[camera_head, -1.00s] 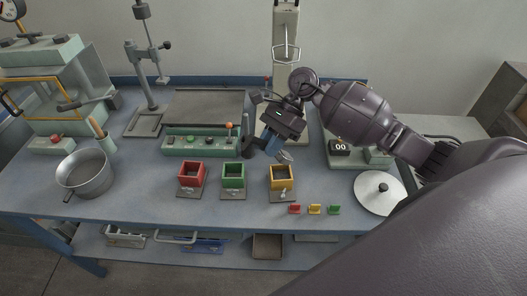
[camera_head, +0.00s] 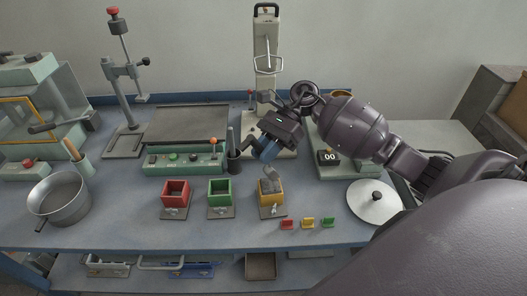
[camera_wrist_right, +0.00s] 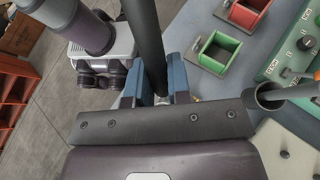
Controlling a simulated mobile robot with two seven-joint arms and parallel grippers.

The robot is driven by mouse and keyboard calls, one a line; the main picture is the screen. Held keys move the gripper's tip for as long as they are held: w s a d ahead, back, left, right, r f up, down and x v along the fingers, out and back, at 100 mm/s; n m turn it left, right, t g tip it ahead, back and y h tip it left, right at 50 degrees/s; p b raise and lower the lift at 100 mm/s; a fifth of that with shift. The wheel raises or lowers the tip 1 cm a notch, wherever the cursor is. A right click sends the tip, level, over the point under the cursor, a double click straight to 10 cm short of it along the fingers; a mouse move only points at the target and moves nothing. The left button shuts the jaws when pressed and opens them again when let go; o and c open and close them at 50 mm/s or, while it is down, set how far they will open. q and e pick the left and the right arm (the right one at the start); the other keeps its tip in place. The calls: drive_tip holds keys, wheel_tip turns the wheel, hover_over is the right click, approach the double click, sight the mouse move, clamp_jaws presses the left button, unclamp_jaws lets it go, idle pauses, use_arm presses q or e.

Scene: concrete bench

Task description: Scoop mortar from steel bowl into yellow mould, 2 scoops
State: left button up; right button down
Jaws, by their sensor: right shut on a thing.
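The steel bowl (camera_head: 59,199) stands at the left of the bench; its contents are not clear. The yellow mould (camera_head: 271,199) is the rightmost of three moulds at the front. My right gripper (camera_head: 266,154) is shut on the scoop, above and behind the yellow mould. The grey scoop head (camera_head: 270,185) points down at the mould's opening; I cannot tell whether it touches the mould or holds mortar. In the wrist view the blue fingers (camera_wrist_right: 163,85) grip a dark handle (camera_wrist_right: 146,40), and the yellow mould is hidden. My left gripper is not seen.
The green mould (camera_head: 220,192) and red mould (camera_head: 175,193) stand left of the yellow one. Small coloured tags (camera_head: 307,223) and a round lid (camera_head: 374,202) lie to the right. A dark cup (camera_head: 233,160) and a control panel (camera_head: 185,160) are behind. Bench is clear between bowl and red mould.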

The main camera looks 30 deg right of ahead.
sight(247, 141)
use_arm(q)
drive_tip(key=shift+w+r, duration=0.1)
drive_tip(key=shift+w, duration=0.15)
use_arm(e)
drive_tip(key=shift+w+r, duration=0.1)
drive_tip(key=shift+r, duration=0.15)
drive_tip(key=a+r+n+g+h+p, duration=0.1)
drive_tip(key=a+r+h, duration=0.1)
drive_tip(key=a+r+n+h, duration=0.1)
drive_tip(key=a+r+h, duration=0.1)
drive_tip(key=h, duration=0.1)
drive_tip(key=shift+a+r+n+g+p, duration=0.15)
drive_tip(key=shift+r+n+g+p, duration=0.1)
drive_tip(key=shift+n+g+p, duration=0.15)
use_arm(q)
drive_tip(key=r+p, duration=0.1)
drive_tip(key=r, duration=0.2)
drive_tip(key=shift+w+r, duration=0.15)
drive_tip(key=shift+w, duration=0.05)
use_arm(e)
drive_tip(key=s+d+f+n+t+h, duration=0.2)
drive_tip(key=s+f+n+h, duration=0.2)
drive_tip(key=s+n+h, duration=0.3)
drive_tip(key=shift+f+t+h, duration=0.15)
drive_tip(key=shift+t+h, duration=0.15)
drive_tip(key=shift+h, duration=0.3)
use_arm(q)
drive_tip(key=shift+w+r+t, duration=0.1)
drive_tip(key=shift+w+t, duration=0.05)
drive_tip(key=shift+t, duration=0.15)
